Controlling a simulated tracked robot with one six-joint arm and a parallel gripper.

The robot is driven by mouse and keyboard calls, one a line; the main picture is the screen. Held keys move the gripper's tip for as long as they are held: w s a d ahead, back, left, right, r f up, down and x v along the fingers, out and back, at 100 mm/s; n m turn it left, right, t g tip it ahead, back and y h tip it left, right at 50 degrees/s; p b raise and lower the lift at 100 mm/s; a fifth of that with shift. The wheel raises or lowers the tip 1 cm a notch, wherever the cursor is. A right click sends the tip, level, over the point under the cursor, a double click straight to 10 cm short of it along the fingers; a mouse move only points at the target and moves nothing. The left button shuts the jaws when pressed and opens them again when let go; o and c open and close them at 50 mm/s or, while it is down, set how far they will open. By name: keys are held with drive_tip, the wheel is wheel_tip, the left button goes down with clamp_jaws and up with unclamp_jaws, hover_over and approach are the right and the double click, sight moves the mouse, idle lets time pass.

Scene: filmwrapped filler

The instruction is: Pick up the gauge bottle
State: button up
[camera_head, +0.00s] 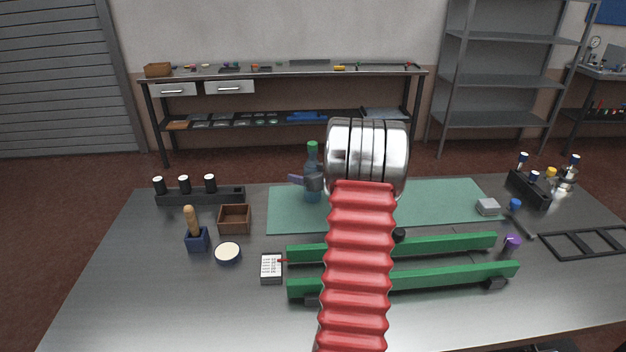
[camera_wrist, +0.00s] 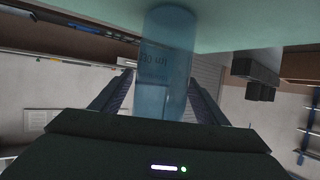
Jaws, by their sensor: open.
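The gauge bottle (camera_head: 311,161) is translucent blue with a green cap. It stands upright on the green mat (camera_head: 440,205), behind my arm, and its middle is partly hidden by my gripper (camera_head: 307,181). In the wrist view the view is turned over, and the bottle (camera_wrist: 165,50) with dark printed markings fills the space between the two fingers of my gripper (camera_wrist: 158,97). The fingers are open, one on each side of the bottle. Whether either touches it I cannot tell.
Two green rails (camera_head: 450,243) lie in front of the mat. On the left are a wooden box (camera_head: 234,219), a brush in a blue holder (camera_head: 197,240), a white-filled bowl (camera_head: 228,253) and a dark rack (camera_head: 222,196). A small grey block (camera_head: 488,207) is at right.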

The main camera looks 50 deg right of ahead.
drive_tip(key=shift+c, duration=0.3)
drive_tip(key=c, duration=1.1)
drive_tip(key=shift+r, duration=0.15)
wheel_tip(320, 180, up, 10)
